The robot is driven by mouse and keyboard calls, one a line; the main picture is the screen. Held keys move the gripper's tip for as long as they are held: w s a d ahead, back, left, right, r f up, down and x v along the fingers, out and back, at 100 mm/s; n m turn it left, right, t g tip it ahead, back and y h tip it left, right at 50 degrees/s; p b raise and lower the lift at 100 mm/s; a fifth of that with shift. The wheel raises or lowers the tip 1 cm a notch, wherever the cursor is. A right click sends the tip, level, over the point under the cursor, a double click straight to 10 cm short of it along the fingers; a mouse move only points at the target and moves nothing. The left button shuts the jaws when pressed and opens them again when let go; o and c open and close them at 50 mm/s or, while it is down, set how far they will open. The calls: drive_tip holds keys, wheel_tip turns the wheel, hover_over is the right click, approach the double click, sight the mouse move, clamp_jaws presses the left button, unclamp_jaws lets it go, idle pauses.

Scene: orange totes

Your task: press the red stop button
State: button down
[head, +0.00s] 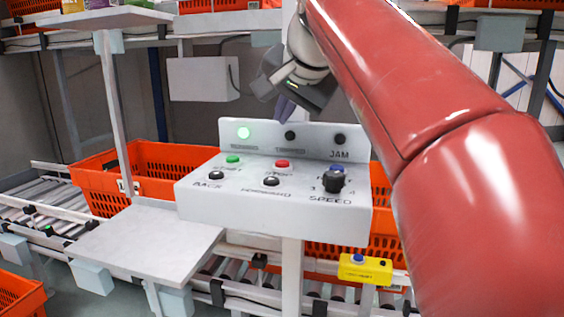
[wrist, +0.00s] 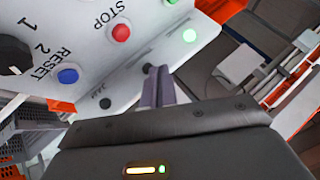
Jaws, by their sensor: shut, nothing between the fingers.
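The red stop button (head: 282,164) sits in the middle of the sloped face of a grey control box (head: 270,208). In the wrist view the red button (wrist: 121,32) shows clear beside its STOP label. My gripper (head: 282,112) hangs above the box's upright lamp panel, above and behind the button, apart from it. Its fingers (wrist: 155,72) are together and empty in the wrist view, their tips over the panel near an unlit lamp (wrist: 146,67).
A green start button (head: 233,158), black buttons, a blue reset button (wrist: 68,75) and a speed dial (head: 333,181) surround it. A lit green lamp (head: 243,132) is on the panel. Orange totes (head: 150,165) and roller conveyors stand behind. A yellow box (head: 365,268) sits below.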

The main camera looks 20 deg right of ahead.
sight(284, 165)
drive_tip(key=shift+f+b, duration=2)
drive_tip(key=shift+f, duration=0.8)
drive_tip(key=shift+f, duration=0.4)
drive_tip(key=shift+f+b, duration=0.45)
drive_tip(key=shift+b, duration=0.1)
idle(0.4)
drive_tip(key=shift+r, duration=0.1)
drive_tip(key=shift+r+p, duration=0.8)
drive_tip(key=shift+p, duration=0.15)
